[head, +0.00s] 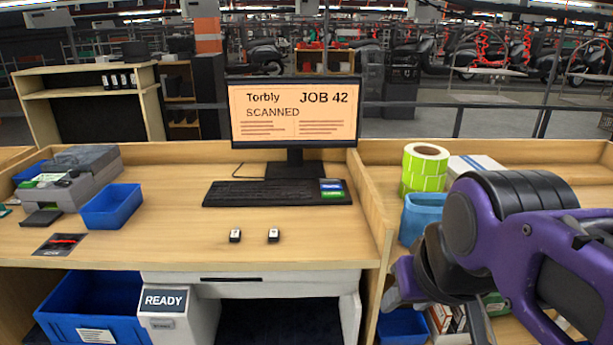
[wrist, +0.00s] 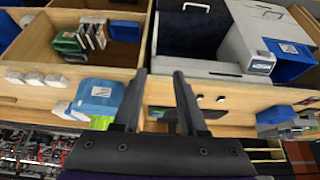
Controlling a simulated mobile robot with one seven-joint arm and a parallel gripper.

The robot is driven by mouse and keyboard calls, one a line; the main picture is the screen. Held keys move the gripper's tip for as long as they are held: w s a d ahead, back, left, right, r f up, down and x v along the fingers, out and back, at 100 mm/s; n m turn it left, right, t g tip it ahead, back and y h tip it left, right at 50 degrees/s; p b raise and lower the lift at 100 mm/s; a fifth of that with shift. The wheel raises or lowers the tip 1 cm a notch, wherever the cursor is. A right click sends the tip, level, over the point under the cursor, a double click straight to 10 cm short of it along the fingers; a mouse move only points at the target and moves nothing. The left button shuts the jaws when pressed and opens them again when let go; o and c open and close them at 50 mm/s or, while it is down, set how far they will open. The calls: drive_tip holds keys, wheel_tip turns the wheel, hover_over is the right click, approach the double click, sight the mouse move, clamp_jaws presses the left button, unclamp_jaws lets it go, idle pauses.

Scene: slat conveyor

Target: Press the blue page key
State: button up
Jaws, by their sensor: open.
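The blue page key (head: 331,185) is a wide blue block at the right end of the black keyboard (head: 265,194). A green key (head: 332,195) lies just in front of it. The monitor (head: 293,112) behind reads "Torbly", "JOB 42" and "SCANNED". My gripper, seen in the wrist view (wrist: 158,78), is open with nothing between its two fingers. My arm is at the right of the head view, to the right of the keyboard and apart from it. The blue key cannot be made out in the wrist view.
Two small black-and-white pieces (head: 254,236) lie on the desk in front of the keyboard. A blue bin (head: 111,206) and a grey printer (head: 67,182) stand left. A raised wooden divider (head: 370,205) separates the keyboard from the right bench, with its green label roll (head: 424,168).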

clamp_jaws()
idle(1.4)
